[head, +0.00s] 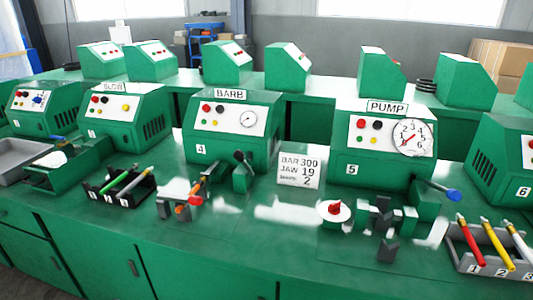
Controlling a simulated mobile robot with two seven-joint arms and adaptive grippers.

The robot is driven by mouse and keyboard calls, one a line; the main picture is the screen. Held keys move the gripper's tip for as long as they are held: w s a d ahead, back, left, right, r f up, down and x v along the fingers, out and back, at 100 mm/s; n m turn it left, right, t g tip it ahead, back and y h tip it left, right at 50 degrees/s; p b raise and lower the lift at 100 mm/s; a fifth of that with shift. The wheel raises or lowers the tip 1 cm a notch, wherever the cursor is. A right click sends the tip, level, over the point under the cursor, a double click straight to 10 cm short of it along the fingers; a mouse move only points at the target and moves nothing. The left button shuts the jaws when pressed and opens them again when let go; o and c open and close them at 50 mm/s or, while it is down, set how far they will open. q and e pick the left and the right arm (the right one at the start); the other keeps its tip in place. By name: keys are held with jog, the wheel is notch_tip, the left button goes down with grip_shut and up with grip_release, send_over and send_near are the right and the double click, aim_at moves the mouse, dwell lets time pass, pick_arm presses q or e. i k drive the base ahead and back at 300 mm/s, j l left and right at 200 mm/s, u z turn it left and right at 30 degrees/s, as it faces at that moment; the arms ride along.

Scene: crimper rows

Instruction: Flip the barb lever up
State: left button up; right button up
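The BARB machine (225,148) is a green box numbered 4, under a BARB sign (230,95). An orange-handled tool (196,187) lies or leans in front of the machine, over a small grey fixture. Neither of my grippers is in view.
The PUMP machine (380,145) stands to the right, with a blue-knobbed lever (453,195). A sign card (298,171) stands between the machines. A black pen tray (118,190) is at left, a grey marker tray (490,262) at right. A red knob (335,208) is on the bench.

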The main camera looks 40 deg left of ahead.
aim_at(239, 155)
jog(key=i+l+u, duration=0.2)
jog(key=u, duration=0.25)
jog(key=i+l+u, duration=0.3)
jog(key=u, duration=1.2)
